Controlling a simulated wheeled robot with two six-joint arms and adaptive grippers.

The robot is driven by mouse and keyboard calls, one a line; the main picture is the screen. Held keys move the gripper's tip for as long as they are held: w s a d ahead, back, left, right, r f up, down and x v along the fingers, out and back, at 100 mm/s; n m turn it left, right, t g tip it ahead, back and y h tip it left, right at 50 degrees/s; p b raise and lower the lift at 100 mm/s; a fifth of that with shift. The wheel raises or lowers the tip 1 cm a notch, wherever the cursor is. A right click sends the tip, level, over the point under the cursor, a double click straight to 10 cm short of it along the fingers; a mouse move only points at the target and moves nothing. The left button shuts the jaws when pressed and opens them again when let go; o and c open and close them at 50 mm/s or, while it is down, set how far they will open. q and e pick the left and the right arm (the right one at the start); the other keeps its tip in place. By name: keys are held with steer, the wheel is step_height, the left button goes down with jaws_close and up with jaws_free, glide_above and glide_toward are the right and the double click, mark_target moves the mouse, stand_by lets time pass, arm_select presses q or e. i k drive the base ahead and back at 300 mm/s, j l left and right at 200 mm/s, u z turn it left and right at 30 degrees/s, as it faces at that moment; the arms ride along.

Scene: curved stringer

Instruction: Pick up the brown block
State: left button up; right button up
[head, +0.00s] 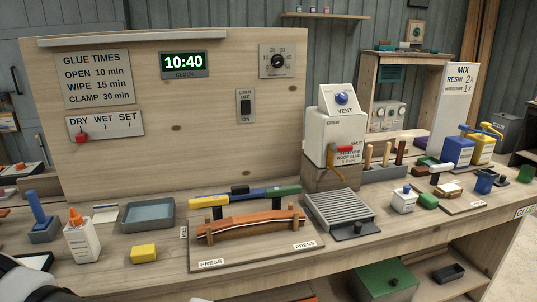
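A brown wooden block (331,178) sits on the bench under the white VENT box (338,138). The white box covers its top, and its front face shows. My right gripper does not show.
A curved brown strip (250,227) lies on a press board in the middle. A ribbed grey plate (340,211), a yellow block (144,253), a glue bottle (82,240) and a grey tray (149,215) stand around it. The bench's front strip is mostly clear.

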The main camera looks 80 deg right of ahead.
mark_target(421, 170)
steer(key=z, duration=3.8)
steer(key=i+l, duration=0.1)
